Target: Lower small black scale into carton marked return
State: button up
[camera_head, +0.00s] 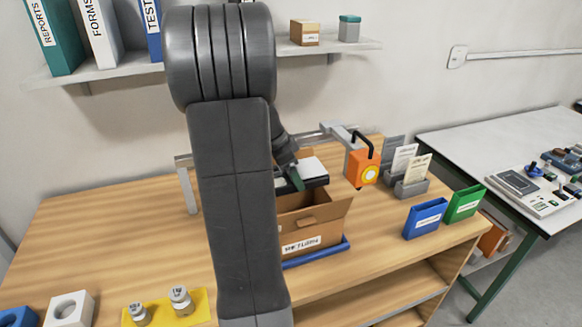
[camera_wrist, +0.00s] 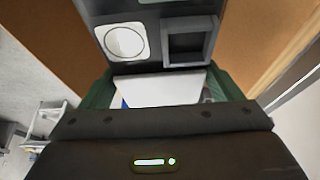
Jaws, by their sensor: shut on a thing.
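The small black scale (camera_head: 316,180), with a white top, is held above the open brown carton (camera_head: 325,212). My gripper (camera_head: 297,179) has green fingers and is shut on the scale's near left side. The carton's front label is too blurred to read surely. Its flaps stand open, and my arm hides its left part. In the wrist view, a white surface (camera_wrist: 160,92) lies between the green fingers of my gripper (camera_wrist: 163,84). Beyond it is a dark grey panel (camera_wrist: 150,55) with a round white disc and a square recess; I cannot tell whether it belongs to the scale.
The carton stands on a blue tray (camera_head: 330,252). An orange device (camera_head: 362,168) hangs close to its right. Blue (camera_head: 425,218) and green (camera_head: 464,205) bins stand farther right. Weights on a yellow mat (camera_head: 200,308) lie at front left. A shelf (camera_head: 110,75) runs behind.

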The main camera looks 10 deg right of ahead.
notch_tip(320, 180, down, 18)
jog(key=b, duration=1.4)
jog(key=shift+r, duration=0.15)
jog(key=shift+f+b, duration=0.25)
jog(key=shift+b, duration=0.3)
dwell(0.5)
jog(key=o, duration=1.1)
jog(key=shift+r, duration=0.1)
jog(key=v, duration=1.3)
jog(key=shift+s+a+r, duration=0.1)
jog(key=shift+a+r, duration=0.05)
jog(key=shift+r, duration=0.15)
jog(key=shift+f, duration=0.1)
